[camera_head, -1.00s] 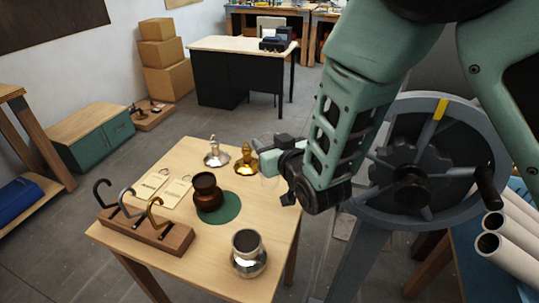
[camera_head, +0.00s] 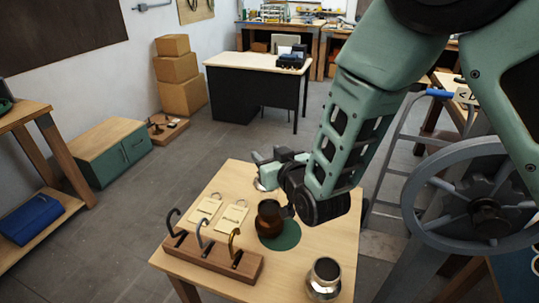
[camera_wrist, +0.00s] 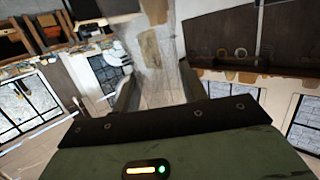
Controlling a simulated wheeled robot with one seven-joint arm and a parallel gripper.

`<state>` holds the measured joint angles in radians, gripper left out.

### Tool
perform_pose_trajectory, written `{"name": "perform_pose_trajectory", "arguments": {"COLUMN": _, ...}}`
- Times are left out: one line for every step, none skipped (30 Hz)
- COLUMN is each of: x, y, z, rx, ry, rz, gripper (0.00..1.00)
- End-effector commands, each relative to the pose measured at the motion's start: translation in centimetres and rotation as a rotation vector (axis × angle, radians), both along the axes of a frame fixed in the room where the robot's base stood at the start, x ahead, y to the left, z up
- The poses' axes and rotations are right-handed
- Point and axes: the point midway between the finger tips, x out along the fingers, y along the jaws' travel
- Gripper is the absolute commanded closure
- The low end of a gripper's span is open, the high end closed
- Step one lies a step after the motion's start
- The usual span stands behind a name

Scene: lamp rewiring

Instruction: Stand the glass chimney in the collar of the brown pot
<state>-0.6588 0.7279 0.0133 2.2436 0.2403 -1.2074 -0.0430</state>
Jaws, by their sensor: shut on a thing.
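The brown pot (camera_head: 269,219) stands upright on a round green mat (camera_head: 289,237) on the wooden table. Its collar faces up, and my arm overlaps its right edge in the head view. My gripper (camera_head: 262,168) is above the table, beyond the pot in the picture. In the wrist view my gripper (camera_wrist: 160,88) is shut on the clear glass chimney (camera_wrist: 155,62), which shows as a see-through tube between the fingers. The chimney is hard to make out in the head view, so its gap from the pot cannot be told.
A wooden rack (camera_head: 212,258) with three hooks stands at the table's front left. Two cream tags (camera_head: 231,221) lie behind it. A silver pot (camera_head: 323,281) stands at the front right. A grey handwheel (camera_head: 480,205) is to the right. My arm hides the table's back right.

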Motion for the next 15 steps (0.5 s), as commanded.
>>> {"name": "perform_pose_trajectory", "arguments": {"x": 0.0, "y": 0.0, "z": -0.3, "rx": 0.0, "ry": 0.0, "rz": 0.0, "gripper": 0.93}}
{"name": "perform_pose_trajectory", "arguments": {"x": 0.0, "y": 0.0, "z": -0.4, "rx": 0.0, "ry": 0.0, "rz": 0.001, "gripper": 0.93}}
{"name": "perform_pose_trajectory", "arguments": {"x": 0.0, "y": 0.0, "z": -0.6, "rx": 0.0, "ry": 0.0, "rz": 0.001, "gripper": 0.93}}
{"name": "perform_pose_trajectory", "arguments": {"x": 0.0, "y": 0.0, "z": -0.7, "rx": 0.0, "ry": 0.0, "rz": 0.001, "gripper": 0.93}}
{"name": "perform_pose_trajectory", "arguments": {"x": 0.0, "y": 0.0, "z": -0.9, "rx": 0.0, "ry": 0.0, "rz": 0.001, "gripper": 0.93}}
{"name": "perform_pose_trajectory", "arguments": {"x": 0.0, "y": 0.0, "z": -1.2, "rx": 0.0, "ry": 0.0, "rz": 0.001, "gripper": 0.93}}
{"name": "perform_pose_trajectory", "arguments": {"x": 0.0, "y": 0.0, "z": -1.4, "rx": 0.0, "ry": 0.0, "rz": 0.001, "gripper": 0.93}}
{"name": "perform_pose_trajectory", "arguments": {"x": 0.0, "y": 0.0, "z": -1.6, "rx": 0.0, "ry": 0.0, "rz": 0.001, "gripper": 0.93}}
{"name": "perform_pose_trajectory", "arguments": {"x": 0.0, "y": 0.1, "z": -1.8, "rx": 0.0, "ry": 0.0, "rz": 0.001, "gripper": 0.93}}
{"name": "perform_pose_trajectory", "arguments": {"x": 0.0, "y": 0.0, "z": -2.0, "rx": 0.0, "ry": 0.0, "rz": 0.001, "gripper": 0.93}}
{"name": "perform_pose_trajectory", "arguments": {"x": 0.0, "y": 0.1, "z": -2.2, "rx": 0.0, "ry": 0.0, "rz": 0.001, "gripper": 0.93}}
{"name": "perform_pose_trajectory", "arguments": {"x": 0.0, "y": 0.1, "z": -2.5, "rx": 0.001, "ry": -0.001, "rz": 0.001, "gripper": 0.93}}
{"name": "perform_pose_trajectory", "arguments": {"x": 0.0, "y": 0.1, "z": -2.7, "rx": 0.001, "ry": -0.001, "rz": 0.001, "gripper": 0.93}}
{"name": "perform_pose_trajectory", "arguments": {"x": 0.0, "y": 0.1, "z": -2.9, "rx": 0.0, "ry": 0.0, "rz": 0.001, "gripper": 0.93}}
{"name": "perform_pose_trajectory", "arguments": {"x": 0.0, "y": 0.1, "z": -3.2, "rx": 0.0, "ry": 0.0, "rz": 0.001, "gripper": 0.93}}
